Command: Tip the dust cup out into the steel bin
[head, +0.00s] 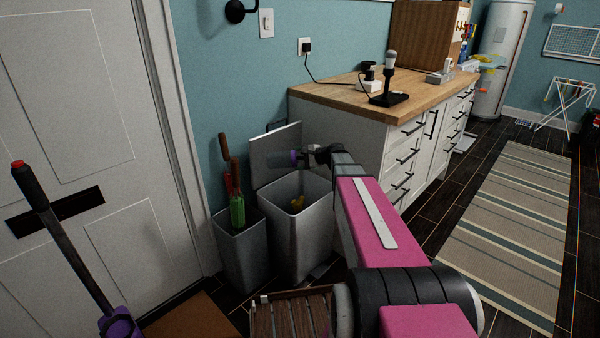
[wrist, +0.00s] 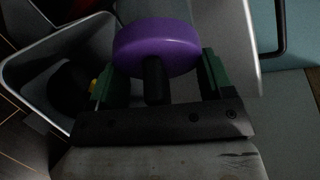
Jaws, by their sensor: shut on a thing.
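The dust cup (head: 281,159), greyish with a purple end, lies about sideways in my gripper (head: 304,157), above the steel bin (head: 299,240). In the wrist view the cup's purple round end (wrist: 157,46) sits between the two green fingers of my gripper (wrist: 158,75), which are shut on it. The bin stands open, its flat lid (head: 275,145) raised at the back. Something yellow (head: 298,203) lies inside the bin. The bin's rim also shows in the wrist view (wrist: 40,42). The cup's far end and its opening are hidden.
A grey bin (head: 240,255) with garden tools stands left of the steel bin. A wood-topped cabinet (head: 345,95) stands close on the right. A wooden slatted thing (head: 290,318) is in front. A striped rug (head: 510,230) covers open floor at the right.

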